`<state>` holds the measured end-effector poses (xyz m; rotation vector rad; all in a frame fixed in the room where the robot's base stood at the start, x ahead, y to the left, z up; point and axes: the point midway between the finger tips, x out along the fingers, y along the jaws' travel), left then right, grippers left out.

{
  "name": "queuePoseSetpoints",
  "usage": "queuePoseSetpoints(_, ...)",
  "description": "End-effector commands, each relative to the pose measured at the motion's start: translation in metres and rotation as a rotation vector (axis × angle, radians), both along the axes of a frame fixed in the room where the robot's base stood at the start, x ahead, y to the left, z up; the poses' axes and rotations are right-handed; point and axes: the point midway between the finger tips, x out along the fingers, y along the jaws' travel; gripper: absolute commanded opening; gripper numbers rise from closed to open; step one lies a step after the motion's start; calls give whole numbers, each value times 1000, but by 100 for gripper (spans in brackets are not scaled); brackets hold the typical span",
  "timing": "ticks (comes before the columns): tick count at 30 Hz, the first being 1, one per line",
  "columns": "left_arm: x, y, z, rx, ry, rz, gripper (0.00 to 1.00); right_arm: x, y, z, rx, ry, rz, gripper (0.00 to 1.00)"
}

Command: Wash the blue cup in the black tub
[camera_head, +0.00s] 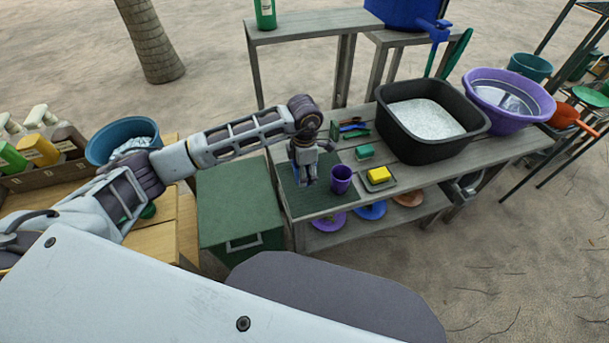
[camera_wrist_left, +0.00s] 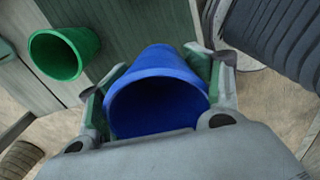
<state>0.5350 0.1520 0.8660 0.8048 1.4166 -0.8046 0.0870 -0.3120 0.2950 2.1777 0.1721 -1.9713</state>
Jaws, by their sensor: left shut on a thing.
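The blue cup (camera_wrist_left: 155,88) is between the fingers of my left gripper (camera_wrist_left: 158,85) in the left wrist view, its open mouth facing the camera. My left gripper (camera_head: 306,178) is shut on it above the dark green mat (camera_head: 322,200) at the left end of the grey bench. In the head view the cup is mostly hidden behind the gripper. The black tub (camera_head: 440,151) stands on the bench to the right, filled with whitish, foamy-looking water. My right gripper is in neither view.
A purple cup (camera_head: 341,179) stands just right of the gripper. A yellow sponge (camera_head: 379,174) lies on a small tray, near a green block (camera_head: 365,152). A purple basin (camera_head: 543,113) is right of the tub. A green cup (camera_wrist_left: 63,54) shows in the wrist view.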

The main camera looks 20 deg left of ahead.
Motion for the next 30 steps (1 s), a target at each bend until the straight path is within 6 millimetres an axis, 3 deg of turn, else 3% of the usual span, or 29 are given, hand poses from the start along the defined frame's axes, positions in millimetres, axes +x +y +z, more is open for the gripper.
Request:
queuePoseSetpoints(13,0,0,0,-1,1,0,39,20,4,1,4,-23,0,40)
queuePoseSetpoints(20,-3,0,1,-16,25,0,39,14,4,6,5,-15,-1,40)
queuePoseSetpoints(30,-20,-10,6,-46,67,-11,39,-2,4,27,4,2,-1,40)
